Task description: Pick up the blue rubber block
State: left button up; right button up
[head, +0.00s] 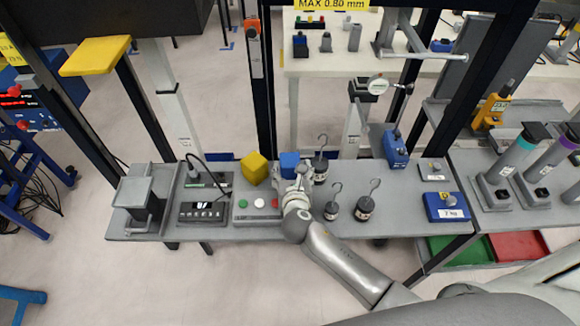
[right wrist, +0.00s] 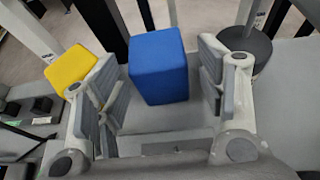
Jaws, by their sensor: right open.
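The blue rubber block (head: 289,160) stands on the grey bench, partly hidden behind my right gripper in the head view. In the right wrist view the blue block (right wrist: 159,68) is upright, just beyond and between the two fingers. My right gripper (head: 296,181) is open, with its fingers (right wrist: 160,92) spread on either side of the line to the block. A gap shows between the left finger and the block, and another on the right. I cannot tell how far the fingertips reach past its near face. My left gripper is not in view.
A yellow block (head: 254,168) stands left of the blue block, and it shows in the right wrist view (right wrist: 70,67). A hooked weight (head: 320,168) stands close on the right. More hooked weights (head: 365,206) and a button box (head: 257,205) are nearby. A dark post rises behind.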

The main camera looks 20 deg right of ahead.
aim_at(290, 166)
jog(key=x, duration=0.3)
jog(key=shift+w+a+f, duration=0.1)
jog(key=shift+w+a, duration=0.05)
jog(key=shift+w, duration=0.2)
jog(key=shift+w+f, duration=0.15)
jog(key=shift+w, duration=0.25)
jog(key=shift+c, duration=0.3)
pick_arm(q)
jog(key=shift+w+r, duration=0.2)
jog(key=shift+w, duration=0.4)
pick_arm(e)
jog(key=c, duration=0.9)
